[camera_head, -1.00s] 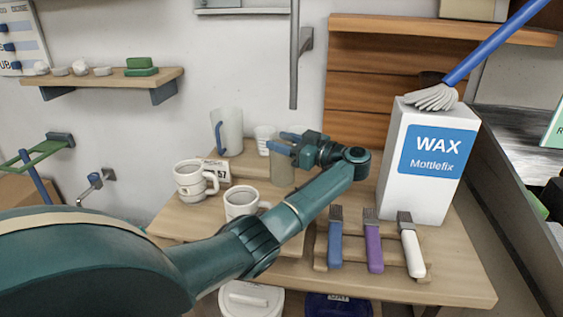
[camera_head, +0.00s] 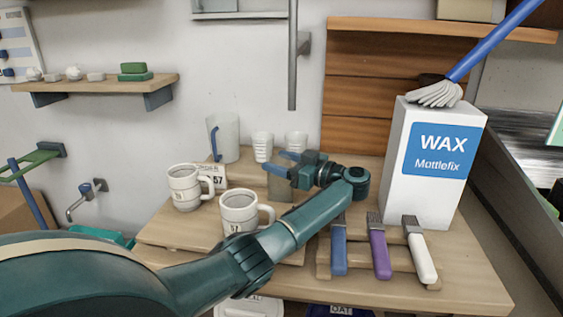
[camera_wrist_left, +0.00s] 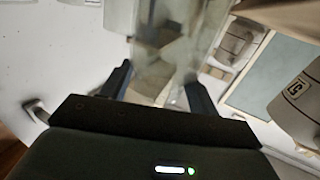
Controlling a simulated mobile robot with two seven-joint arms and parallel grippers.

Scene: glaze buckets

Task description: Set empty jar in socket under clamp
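A translucent, empty-looking jar (camera_head: 280,188) stands at the middle of the table, beyond the mugs. It also shows, see-through, in the left wrist view (camera_wrist_left: 163,55). My left gripper (camera_head: 286,163) is at the jar's upper part, its two blue fingers apart on either side of it. In the left wrist view a dark finger (camera_wrist_left: 160,82) stands on each side of the jar; firm contact cannot be made out. The fingers hide the jar's rim. My right gripper is out of view. I cannot pick out the socket or the clamp with certainty.
Two white mugs (camera_head: 185,187) (camera_head: 240,211) stand left of the jar. A clear jug (camera_head: 224,138) and two small white cups (camera_head: 263,147) (camera_head: 297,141) stand behind. Several brushes (camera_head: 378,252) lie on a rack at front right, before a WAX box (camera_head: 430,165).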

